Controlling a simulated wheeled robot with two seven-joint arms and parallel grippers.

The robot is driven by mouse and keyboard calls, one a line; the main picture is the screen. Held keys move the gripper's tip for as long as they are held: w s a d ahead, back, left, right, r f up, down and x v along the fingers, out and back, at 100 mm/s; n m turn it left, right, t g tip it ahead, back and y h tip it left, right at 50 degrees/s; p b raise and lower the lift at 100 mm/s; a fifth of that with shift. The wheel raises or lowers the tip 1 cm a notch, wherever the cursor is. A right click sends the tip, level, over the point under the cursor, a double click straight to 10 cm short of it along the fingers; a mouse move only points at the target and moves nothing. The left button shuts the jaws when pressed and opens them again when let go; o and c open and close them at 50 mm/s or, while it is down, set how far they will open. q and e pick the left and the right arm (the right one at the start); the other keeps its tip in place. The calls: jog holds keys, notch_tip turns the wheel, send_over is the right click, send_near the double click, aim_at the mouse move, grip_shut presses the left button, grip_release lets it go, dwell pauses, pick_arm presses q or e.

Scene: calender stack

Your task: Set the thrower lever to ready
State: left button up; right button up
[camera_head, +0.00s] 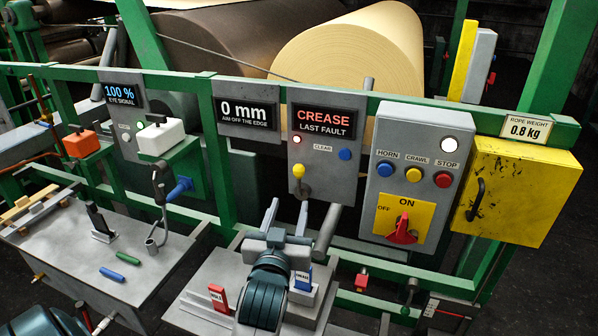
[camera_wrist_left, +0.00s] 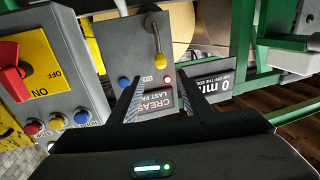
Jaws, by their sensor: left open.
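A small lever with a yellow knob (camera_head: 299,171) stands on the grey panel (camera_head: 325,180) below the CREASE LAST FAULT display (camera_head: 322,122). No readable label names it as the thrower lever. The knob sits above its dark pivot. The lever also shows, upside down, in the left wrist view (camera_wrist_left: 157,42). My left gripper (camera_head: 287,217) is open and empty, below and in front of this panel. In the left wrist view its fingers (camera_wrist_left: 160,82) stand apart, pointing towards the panel, with the lever beyond their tips. My right gripper is not in view.
Right of the panel is a box with HORN, CRAWL and STOP buttons and a red rotary switch (camera_head: 403,230). A yellow cabinet (camera_head: 520,190) stands farther right. A green rail (camera_head: 400,98) runs above. A grey bench (camera_head: 100,250) with tools is at left.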

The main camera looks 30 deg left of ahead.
aim_at(298, 176)
pick_arm(q)
jog(key=p+x, duration=0.4)
jog(key=x, duration=1.2)
grip_shut()
